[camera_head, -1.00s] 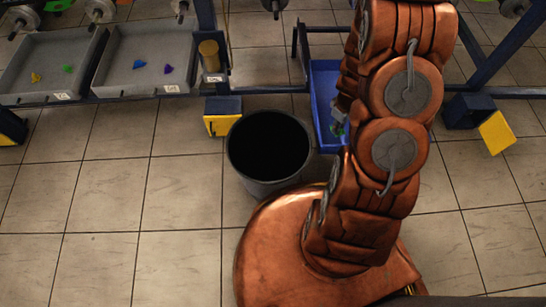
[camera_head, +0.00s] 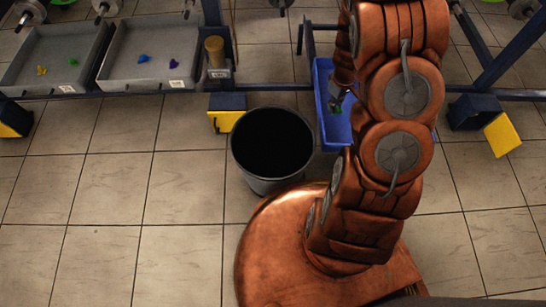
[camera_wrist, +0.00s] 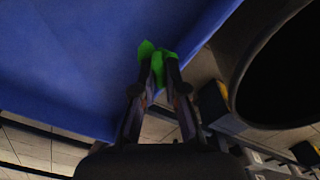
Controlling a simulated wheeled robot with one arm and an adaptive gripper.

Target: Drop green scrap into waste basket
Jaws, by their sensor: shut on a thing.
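The green scrap (camera_wrist: 157,54) is pinched between the two fingertips of my gripper (camera_wrist: 158,72) in the wrist view. In the head view my gripper (camera_head: 337,103) is small and partly hidden by my arm, over the blue bin, with a bit of green at its tips. The waste basket (camera_head: 266,186) is a round dark bin on the floor, left of the blue bin. Its inside is black and I cannot see any contents. In the wrist view its rim (camera_wrist: 236,92) is at the right, apart from the scrap.
The blue bin (camera_head: 322,72) lies under my gripper and fills the upper left of the wrist view. Two grey trays (camera_head: 120,82) with small coloured pieces stand at the upper left, beside a tan cylinder (camera_head: 214,52). A blue frame with yellow-ended feet (camera_head: 502,134) surrounds them. Floor at left is clear.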

